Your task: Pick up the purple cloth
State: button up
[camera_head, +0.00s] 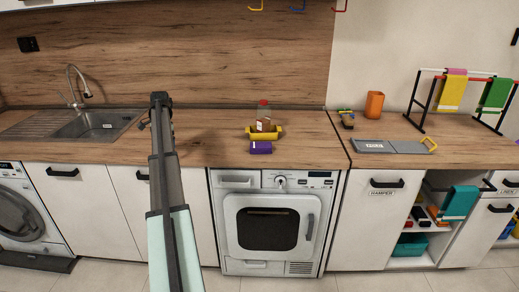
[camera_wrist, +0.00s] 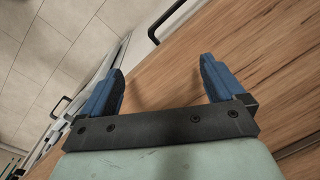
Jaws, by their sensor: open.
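The purple cloth (camera_head: 260,147) looks like a small rolled or folded bundle. It lies on the wooden counter in the head view, just in front of a yellow tray (camera_head: 280,131), near the counter's front edge. My gripper (camera_head: 160,97) is to the left of the cloth, above the counter beside the sink. In the wrist view my gripper (camera_wrist: 162,70) has its two blue fingers spread wide with nothing between them. The wrist view shows counter wood and floor tiles, and the cloth is not in it.
A bottle with a red cap (camera_head: 263,115) stands at the yellow tray. The sink and tap (camera_head: 78,85) are at left. An orange cup (camera_head: 374,104), a grey board (camera_head: 390,146) and a drying rack with cloths (camera_head: 453,90) are at right. The counter left of the cloth looks clear.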

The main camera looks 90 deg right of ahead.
jog(key=s+d+r+m+g, duration=0.1)
jog(key=s+d+r+m, duration=0.15)
jog(key=s, duration=0.45)
jog(key=s+d+r+m, duration=0.1)
jog(key=s+d+m, duration=0.15)
jog(key=s, duration=0.45)
jog(key=s+d+r+m+g, duration=0.1)
jog(key=s+d+r, duration=0.15)
jog(key=s, duration=0.55)
jog(key=m+g, duration=0.1)
jog(key=m, duration=0.4)
send_near(260, 145)
jog(key=f, duration=0.4)
jog(key=shift+s+d+f, duration=0.1)
jog(key=shift+d+f, duration=0.1)
jog(key=shift+d, duration=0.1)
jog(key=shift+s+f, duration=0.2)
jog(key=shift+f, duration=0.7)
jog(key=shift+s+f, duration=0.25)
jog(key=shift+f, duration=0.6)
jog(key=shift+s+f, duration=0.2)
jog(key=shift+f, duration=0.7)
jog(key=c, duration=1)
